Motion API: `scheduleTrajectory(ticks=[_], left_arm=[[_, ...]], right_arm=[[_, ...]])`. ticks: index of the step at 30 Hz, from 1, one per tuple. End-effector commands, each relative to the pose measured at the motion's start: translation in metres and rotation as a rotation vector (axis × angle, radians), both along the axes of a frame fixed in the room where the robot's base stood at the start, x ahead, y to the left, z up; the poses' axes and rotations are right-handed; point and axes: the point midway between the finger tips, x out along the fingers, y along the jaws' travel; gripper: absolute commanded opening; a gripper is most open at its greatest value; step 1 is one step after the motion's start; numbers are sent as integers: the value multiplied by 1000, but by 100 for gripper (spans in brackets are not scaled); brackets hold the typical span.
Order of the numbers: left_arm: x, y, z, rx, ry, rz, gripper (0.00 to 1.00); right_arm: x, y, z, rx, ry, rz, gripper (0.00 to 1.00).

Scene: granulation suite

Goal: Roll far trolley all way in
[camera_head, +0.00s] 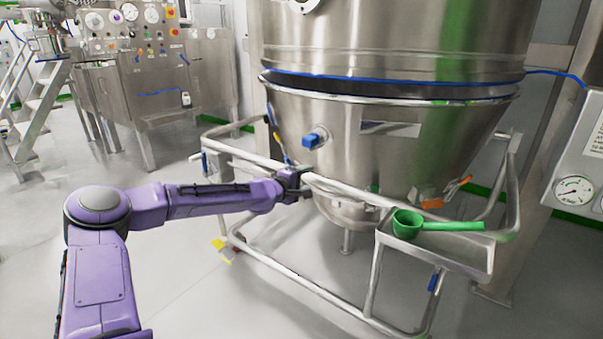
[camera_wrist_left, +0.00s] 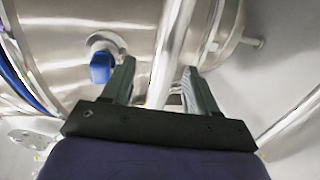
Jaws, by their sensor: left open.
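The trolley is a tubular steel frame (camera_head: 310,287) carrying a conical steel bowl (camera_head: 350,140). The bowl stands below a large steel vessel (camera_head: 400,35), with a dark gap and a blue ring between them. My left gripper (camera_head: 304,184) is at the trolley's upper front rail (camera_head: 345,194). In the left wrist view, the open fingers of my left gripper (camera_wrist_left: 160,78) lie on either side of a steel rail (camera_wrist_left: 172,45). I cannot tell whether they touch it. A blue knob on the bowl (camera_wrist_left: 102,66) is left of the fingers. My right gripper is not in view.
A green scoop (camera_head: 430,224) lies on the trolley's side tray (camera_head: 470,256). A gauge panel (camera_head: 580,170) is at the right edge. Steel cabinets (camera_head: 160,90) and steps (camera_head: 38,115) stand at the back left. The floor left of the trolley is clear.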

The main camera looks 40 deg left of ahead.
Motion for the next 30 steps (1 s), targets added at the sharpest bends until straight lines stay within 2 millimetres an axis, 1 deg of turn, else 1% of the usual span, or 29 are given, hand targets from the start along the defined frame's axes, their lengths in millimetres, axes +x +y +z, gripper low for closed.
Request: scheduleTrajectory(ticks=[1, 4, 8, 15, 16, 17, 18, 21, 23, 25, 26, 28, 29, 30], left_arm=[[-7, 1, 9, -2, -3, 3, 59], [-17, 0, 8, 0, -2, 2, 59], [-22, -2, 5, 0, 0, 0, 59], [-23, -1, 4, 1, 0, 1, 59], [-23, -1, 4, 1, 0, 1, 52], [-23, -1, 4, 1, 0, 1, 43], [-23, -1, 4, 1, 0, 1, 30], [-23, -1, 4, 2, 1, 1, 0], [-22, -7, 5, 9, 4, -1, 0], [-20, -29, 8, 34, 17, -6, 0], [-18, -45, 8, 49, 25, -8, 0], [-20, -96, 1, 92, 51, -24, 0], [-24, -122, -7, 110, 66, -34, 0], [-33, -157, -21, 129, 86, -49, 0]], right_arm=[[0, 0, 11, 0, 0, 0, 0], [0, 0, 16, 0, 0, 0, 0], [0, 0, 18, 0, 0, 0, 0], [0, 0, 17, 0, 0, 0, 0], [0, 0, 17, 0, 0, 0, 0], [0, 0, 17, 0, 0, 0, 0], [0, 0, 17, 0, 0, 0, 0], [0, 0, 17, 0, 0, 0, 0], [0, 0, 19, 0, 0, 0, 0], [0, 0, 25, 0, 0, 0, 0], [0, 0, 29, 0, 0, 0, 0], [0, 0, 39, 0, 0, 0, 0], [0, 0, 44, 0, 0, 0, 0], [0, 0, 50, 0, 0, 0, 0]])
